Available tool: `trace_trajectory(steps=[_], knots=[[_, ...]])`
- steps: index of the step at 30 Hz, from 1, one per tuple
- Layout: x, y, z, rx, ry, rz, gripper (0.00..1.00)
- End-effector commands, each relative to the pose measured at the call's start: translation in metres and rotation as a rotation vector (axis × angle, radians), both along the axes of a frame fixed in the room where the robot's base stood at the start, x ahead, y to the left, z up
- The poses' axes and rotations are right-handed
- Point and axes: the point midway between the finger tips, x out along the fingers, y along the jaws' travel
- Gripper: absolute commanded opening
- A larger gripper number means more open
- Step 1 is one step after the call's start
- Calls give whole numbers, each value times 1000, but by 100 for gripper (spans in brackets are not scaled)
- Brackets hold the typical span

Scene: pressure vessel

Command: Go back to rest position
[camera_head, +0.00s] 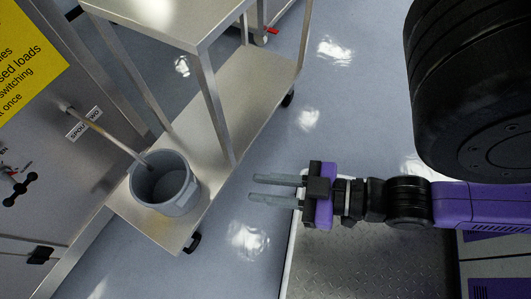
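My gripper (273,188) is stretched out to the left at the middle of the view. Its two grey fingers are apart with a narrow gap between them, and nothing shows in the gap. It is over the blue-grey floor, right of the steel cart, and touches nothing that I can see. My purple and black arm runs from it to the right edge.
A steel cart (227,108) stands left of my gripper. A grey bucket (183,196) sits on its lower shelf, near a spout pipe (108,136) from the steel cabinet (75,205). Bare floor (262,150) lies between the cart and my arm.

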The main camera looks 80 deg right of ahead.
Motion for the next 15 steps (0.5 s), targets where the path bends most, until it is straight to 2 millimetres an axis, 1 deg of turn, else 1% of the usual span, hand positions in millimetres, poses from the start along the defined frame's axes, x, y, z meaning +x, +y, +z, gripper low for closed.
trace_trajectory(steps=[5,8,11,14,15], knots=[[0,0,0,-4,1,2,24],[0,0,3,-4,1,3,24],[0,0,14,-5,1,4,24],[0,0,33,-5,1,4,24],[0,0,42,-5,1,4,24]])
